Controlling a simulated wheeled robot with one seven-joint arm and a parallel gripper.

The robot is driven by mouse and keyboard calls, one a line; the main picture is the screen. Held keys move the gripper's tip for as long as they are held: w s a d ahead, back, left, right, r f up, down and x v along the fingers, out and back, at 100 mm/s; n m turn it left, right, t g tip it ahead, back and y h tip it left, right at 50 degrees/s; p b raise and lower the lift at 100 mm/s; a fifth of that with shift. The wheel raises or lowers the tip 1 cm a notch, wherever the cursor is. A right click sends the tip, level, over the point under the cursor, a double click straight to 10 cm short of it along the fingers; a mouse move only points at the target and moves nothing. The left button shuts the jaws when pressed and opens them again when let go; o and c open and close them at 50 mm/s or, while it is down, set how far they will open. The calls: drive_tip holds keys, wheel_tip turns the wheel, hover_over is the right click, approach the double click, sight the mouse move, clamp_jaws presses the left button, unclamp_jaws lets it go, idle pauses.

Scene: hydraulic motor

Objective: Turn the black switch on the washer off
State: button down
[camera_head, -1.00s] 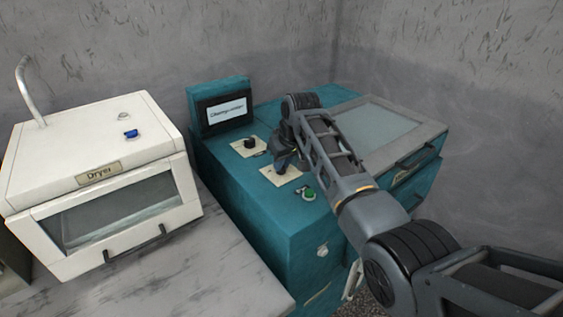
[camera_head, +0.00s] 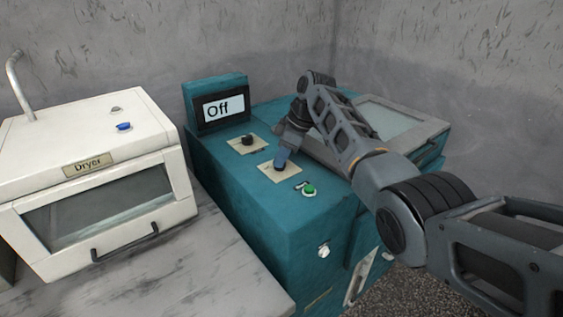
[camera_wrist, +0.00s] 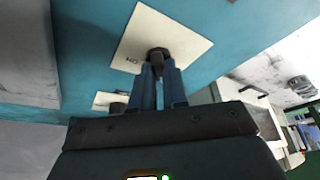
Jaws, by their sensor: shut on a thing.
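In the wrist view, my gripper (camera_wrist: 159,72) is shut on another dark switch (camera_wrist: 157,54), which stands on a larger-looking cream plate (camera_wrist: 182,28) with small lettering. In the head view, my gripper (camera_head: 282,160) is at the nearer cream plate (camera_head: 268,170), and its blue fingers mostly hide that switch.
A green button (camera_head: 309,189) sits in front of the nearer plate. A white dryer (camera_head: 90,160) with a blue switch (camera_head: 124,127) stands on the marble counter (camera_head: 190,265) at the left. The washer's grey-framed glass lid (camera_head: 415,122) is behind my arm.

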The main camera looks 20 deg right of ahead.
drive_tip(key=shift+n+b, duration=0.3)
drive_tip(key=shift+n, duration=0.2)
drive_tip(key=c, duration=1.1)
unclamp_jaws()
drive_tip(key=shift+c, duration=0.2)
drive_tip(key=v, duration=0.7)
drive_tip(key=shift+d+r+b, duration=0.15)
drive_tip(key=shift+r+b, duration=0.25)
